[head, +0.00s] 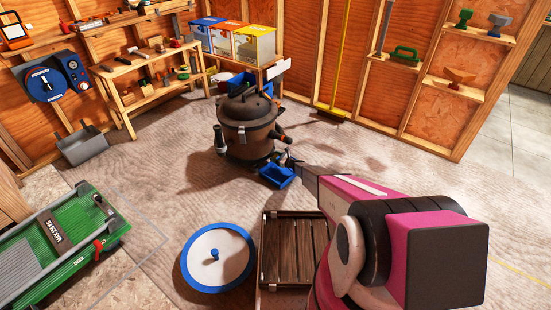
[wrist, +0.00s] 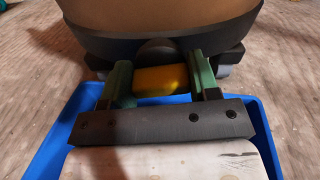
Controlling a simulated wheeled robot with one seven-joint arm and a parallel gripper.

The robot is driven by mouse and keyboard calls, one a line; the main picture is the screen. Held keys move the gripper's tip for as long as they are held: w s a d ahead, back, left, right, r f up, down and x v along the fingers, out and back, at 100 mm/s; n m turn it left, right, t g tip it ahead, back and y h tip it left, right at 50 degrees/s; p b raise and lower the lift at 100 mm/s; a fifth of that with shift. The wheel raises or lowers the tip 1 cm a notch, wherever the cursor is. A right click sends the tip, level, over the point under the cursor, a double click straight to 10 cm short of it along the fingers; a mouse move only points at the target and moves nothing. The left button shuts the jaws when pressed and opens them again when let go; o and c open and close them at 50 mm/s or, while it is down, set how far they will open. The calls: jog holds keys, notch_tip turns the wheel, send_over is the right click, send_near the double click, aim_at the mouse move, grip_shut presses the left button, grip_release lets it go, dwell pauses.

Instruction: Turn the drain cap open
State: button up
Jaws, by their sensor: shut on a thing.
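The yellow drain cap (wrist: 160,79) sits low at the base of the brown and black shop vacuum (wrist: 165,18), in front of a dark round outlet (wrist: 158,50). My gripper (wrist: 160,84) is shut on the cap, with one green finger on its left side and one on its right. In the head view the vacuum (head: 248,125) stands upright on the floor. My arm reaches in low at its right front, and the cap cannot be made out there. A blue tray (head: 278,177) lies below the gripper; its rim shows in the wrist view (wrist: 75,122).
A blue and white round lid (head: 218,255) and a wooden slatted crate (head: 292,250) are on the floor nearer me. A workbench (head: 150,75) and a yellow-handled broom (head: 338,70) stand along the back wall. Floor at right is clear.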

jog(key=n, duration=0.8)
jog(key=shift+s+f+n, duration=0.1)
jog(key=shift+n, duration=0.3)
jog(key=n, duration=0.4)
jog(key=shift+f+n, duration=0.1)
jog(key=shift+n, duration=1.7)
jog(key=o, duration=0.9)
jog(key=shift+v, duration=3.75)
